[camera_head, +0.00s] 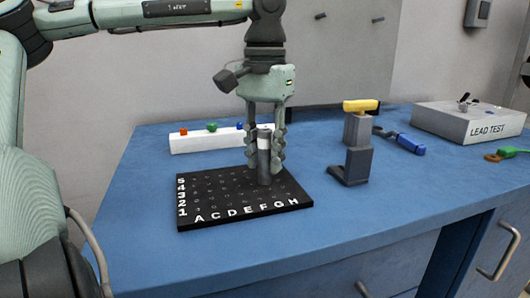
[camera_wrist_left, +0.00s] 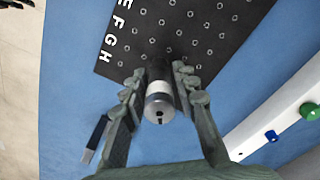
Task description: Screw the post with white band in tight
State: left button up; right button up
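The post with the white band (camera_head: 264,143) is a dark grey cylinder standing upright on the black lettered board (camera_head: 196,219), towards its right side. My left gripper (camera_head: 265,168) points down over the board with a finger on each side of the post. My right gripper is not in view.
Behind the board is a white block (camera_head: 195,143) with red, green and blue pieces. To the right stand a grey holder with a yellow top (camera_head: 360,106), a blue-handled tool (camera_head: 410,145) and a LEAD TEST box (camera_head: 480,126). The blue table (camera_head: 330,222) is clear in front.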

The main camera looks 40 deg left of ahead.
pick_arm(q)
jog(key=shift+o, duration=1.3)
jog(key=shift+r, duration=0.1)
notch_tip(320, 180, up, 12)
jog(key=shift+f, duration=0.1)
